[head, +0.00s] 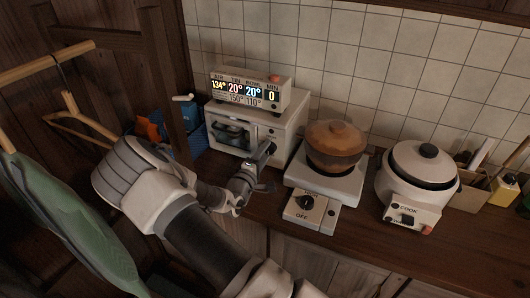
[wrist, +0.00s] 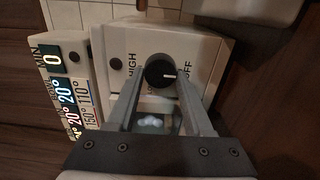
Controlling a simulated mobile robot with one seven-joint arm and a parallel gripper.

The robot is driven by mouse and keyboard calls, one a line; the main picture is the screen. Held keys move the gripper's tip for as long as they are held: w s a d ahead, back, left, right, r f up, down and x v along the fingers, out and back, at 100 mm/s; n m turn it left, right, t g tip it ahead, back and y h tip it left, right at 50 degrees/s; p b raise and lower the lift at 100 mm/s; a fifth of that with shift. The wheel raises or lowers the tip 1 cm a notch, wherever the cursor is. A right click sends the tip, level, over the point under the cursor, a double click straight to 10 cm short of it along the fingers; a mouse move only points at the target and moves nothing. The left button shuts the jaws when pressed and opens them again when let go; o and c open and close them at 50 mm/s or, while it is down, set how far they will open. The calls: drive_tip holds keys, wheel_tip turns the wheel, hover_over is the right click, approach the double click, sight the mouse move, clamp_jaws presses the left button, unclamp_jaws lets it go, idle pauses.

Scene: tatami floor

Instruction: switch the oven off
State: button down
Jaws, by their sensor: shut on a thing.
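The oven (head: 290,130) is a white box with a glass door and a control panel on its right, standing against the tiled wall. Its black round knob (wrist: 155,70) shows in the wrist view, with HIGH lettered on its left and OFF on its right. The knob's white pointer mark lies on the right side, toward OFF. My gripper (head: 264,153) is at the oven's front right. In the wrist view its two fingers (wrist: 160,84) are shut on the knob from both sides. My gripper hides part of the panel. Pale things show behind the door glass.
A display box (head: 237,78) on the oven reads 134°, 20°, 20° and 0. Right of the oven stand a hotplate (head: 325,183) with a lidded brown pot (head: 336,150) and a white rice cooker (head: 408,190). A blue crate (head: 197,140) stands left.

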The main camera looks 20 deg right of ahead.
idle(0.3)
drive_tip(key=shift+c, duration=1.6)
unclamp_jaws()
drive_tip(key=v, duration=1.7)
drive_tip(key=shift+s+a, duration=0.2)
drive_tip(key=shift+r, duration=0.1)
